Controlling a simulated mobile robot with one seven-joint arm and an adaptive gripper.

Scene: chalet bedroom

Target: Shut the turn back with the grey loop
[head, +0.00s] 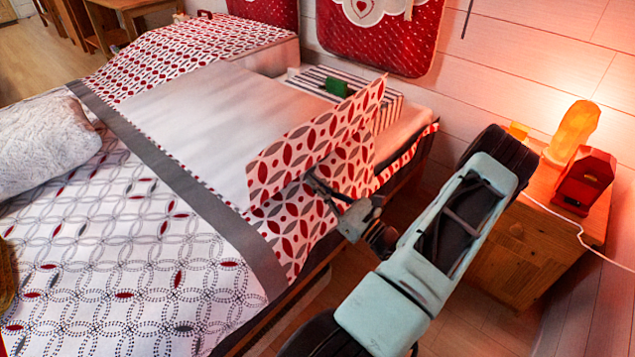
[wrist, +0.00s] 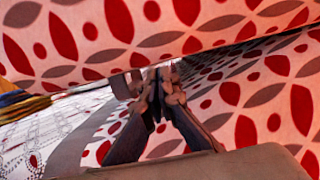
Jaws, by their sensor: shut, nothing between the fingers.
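A turn back (head: 318,138) with red and grey leaf shapes stands raised and tilted at the near right side of the bed in the head view. It also fills the top of the wrist view (wrist: 150,28). My gripper (head: 312,182) is shut and empty, low against the near face of the patterned cloth. In the wrist view its fingertips (wrist: 158,78) meet just under the raised cloth's lower edge. I cannot tell whether they touch it. I cannot make out the grey loop for certain; the fingers or the cloth may hide it.
Another patterned turn back (head: 190,45) lies at the far end, with a dark red loop (head: 205,13). A green item (head: 337,88) rests on striped cloth (head: 307,84) behind the raised one. A nightstand (head: 515,250) with an orange lamp (head: 572,132) and red object (head: 585,180) stands right.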

